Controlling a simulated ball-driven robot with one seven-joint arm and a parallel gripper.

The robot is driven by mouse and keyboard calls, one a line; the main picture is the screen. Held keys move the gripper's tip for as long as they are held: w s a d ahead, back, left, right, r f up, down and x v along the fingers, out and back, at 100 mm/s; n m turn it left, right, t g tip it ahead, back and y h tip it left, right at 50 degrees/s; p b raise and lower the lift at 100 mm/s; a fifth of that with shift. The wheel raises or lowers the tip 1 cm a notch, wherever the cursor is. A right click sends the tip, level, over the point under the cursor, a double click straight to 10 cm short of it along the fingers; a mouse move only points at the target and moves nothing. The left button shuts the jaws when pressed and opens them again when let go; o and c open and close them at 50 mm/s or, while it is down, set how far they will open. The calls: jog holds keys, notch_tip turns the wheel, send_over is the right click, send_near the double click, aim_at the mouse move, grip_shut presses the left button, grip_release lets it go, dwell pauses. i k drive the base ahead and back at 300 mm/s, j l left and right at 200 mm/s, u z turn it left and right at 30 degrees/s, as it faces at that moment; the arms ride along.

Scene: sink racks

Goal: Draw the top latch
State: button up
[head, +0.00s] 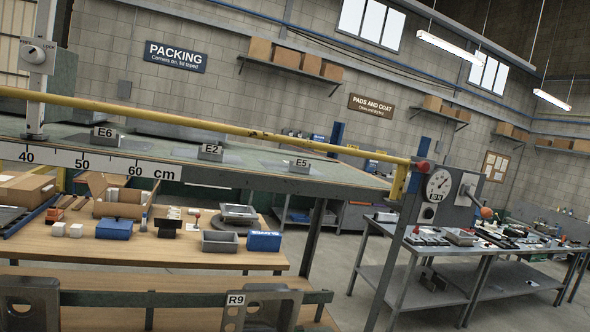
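I cannot tell for sure which part is the top latch. A grey panel (447,200) at the right carries a round dial gauge (438,185) and a light plate with an orange-knobbed lever (486,212). A red knob (422,167) sits at the panel's upper left, by the end of a long yellow bar (230,129). At the upper left, a white box with a round knob (37,55) is fixed on a white post; its small lettering is hard to read. My gripper does not show in the frame.
A green-topped bench (250,166) with a cm scale crosses the left. Below it, a wooden table (190,254) holds boxes and small parts. Grey metal pieces, one tagged R9 (262,312), stand at the bottom. A cluttered grey table (400,278) stands right, with open floor before it.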

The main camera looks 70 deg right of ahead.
aim_at(423, 167)
jog(key=z, duration=2.3)
jog(key=j+u, duration=0.1)
jog(key=u, duration=1.2)
jog(key=z, duration=1.3)
jog(key=k, duration=0.05)
